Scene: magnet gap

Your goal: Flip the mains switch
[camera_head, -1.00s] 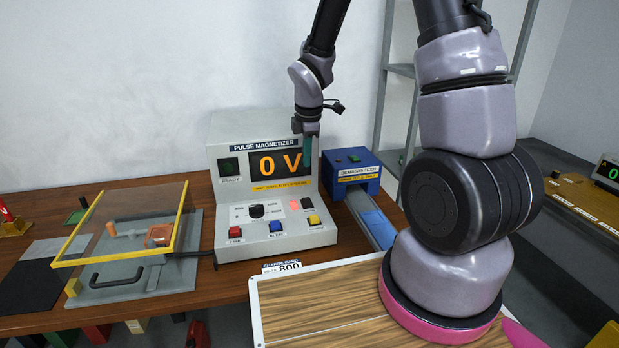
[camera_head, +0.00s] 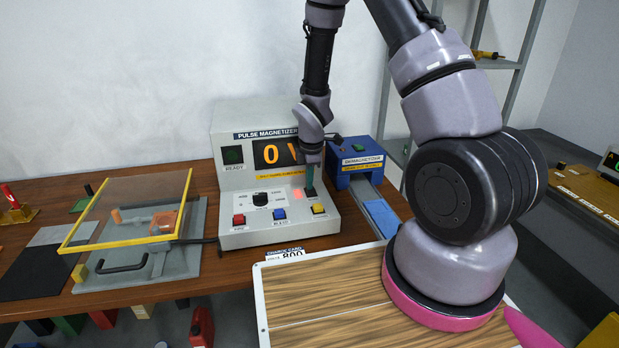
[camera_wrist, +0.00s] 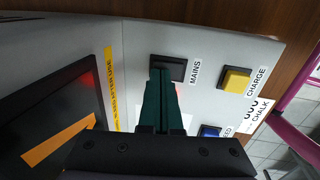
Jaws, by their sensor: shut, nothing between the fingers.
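The mains switch (camera_wrist: 172,66) is a dark rocker on the pulse magnetizer's (camera_head: 245,228) sloped panel, labelled MAINS in the wrist view. In the head view the switch (camera_head: 309,194) is mostly behind my fingertips. My gripper (camera_wrist: 160,74) is shut and empty, its green fingertips at the lower edge of the switch in the wrist view. In the head view my gripper (camera_head: 309,184) points down onto the panel. I cannot tell whether the fingers touch the switch. The display (camera_head: 270,154) is lit orange, partly hidden by my wrist, and a red light shows beside the switch.
The yellow charge button (camera_head: 319,209), blue button (camera_head: 279,214) and red button (camera_head: 239,219) sit along the panel's front. A dark knob (camera_head: 260,199) is left of the switch. The blue demagnetizer (camera_head: 352,160) stands close right. A yellow-framed clear cover (camera_head: 130,207) is at left.

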